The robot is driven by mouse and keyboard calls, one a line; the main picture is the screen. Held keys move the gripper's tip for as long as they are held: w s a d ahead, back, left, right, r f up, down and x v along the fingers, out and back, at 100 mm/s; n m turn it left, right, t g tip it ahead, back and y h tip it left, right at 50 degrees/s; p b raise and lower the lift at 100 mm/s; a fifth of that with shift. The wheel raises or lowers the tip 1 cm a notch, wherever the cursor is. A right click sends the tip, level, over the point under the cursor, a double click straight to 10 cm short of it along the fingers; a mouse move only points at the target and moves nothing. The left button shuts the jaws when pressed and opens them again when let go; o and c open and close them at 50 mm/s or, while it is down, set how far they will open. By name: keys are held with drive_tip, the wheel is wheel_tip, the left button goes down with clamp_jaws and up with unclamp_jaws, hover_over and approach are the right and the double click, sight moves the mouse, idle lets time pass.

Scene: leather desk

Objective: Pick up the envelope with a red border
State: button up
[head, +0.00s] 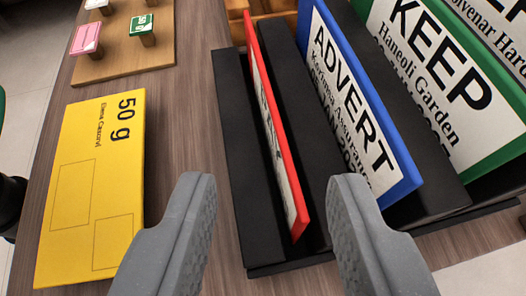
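The envelope with a red border (273,131) stands on edge in a slot of a black rack (239,150), seen nearly edge-on. Its red edge faces me, and its white face is mostly turned away, so its text is hard to read. My gripper (272,205) is open, with one grey finger on each side of the red envelope's near end in the picture. Nothing is visibly held between the fingers. The right finger overlaps the rack in view. I cannot tell how far the fingers are above the rack.
A blue-bordered envelope (350,100) marked ADVERT and a green-bordered one (450,80) marked KEEP stand to the right in the rack. A yellow envelope (92,170) marked 50 g lies left. A wooden board (120,52) with stamps is at the upper left.

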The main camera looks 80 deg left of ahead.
drive_tip(key=f, duration=0.1)
drive_tip(key=b, duration=0.3)
approach(270, 96)
drive_tip(key=shift+a+f+n+b, duration=0.2)
drive_tip(key=shift+a+f, duration=0.3)
drive_tip(key=shift+a, duration=0.25)
drive_tip(key=shift+a+f+n+b, duration=0.15)
drive_tip(key=shift+a+f, duration=0.3)
drive_tip(key=shift+a, duration=0.25)
drive_tip(key=shift+w+b+x, duration=0.15)
drive_tip(key=shift+b+x, duration=0.05)
drive_tip(key=shift+x, duration=1.15)
drive_tip(key=shift+w+b+x, duration=0.15)
drive_tip(key=shift+b+x, duration=0.05)
drive_tip(key=shift+x, duration=1.2)
drive_tip(key=shift+d+r, duration=0.1)
clamp_jaws()
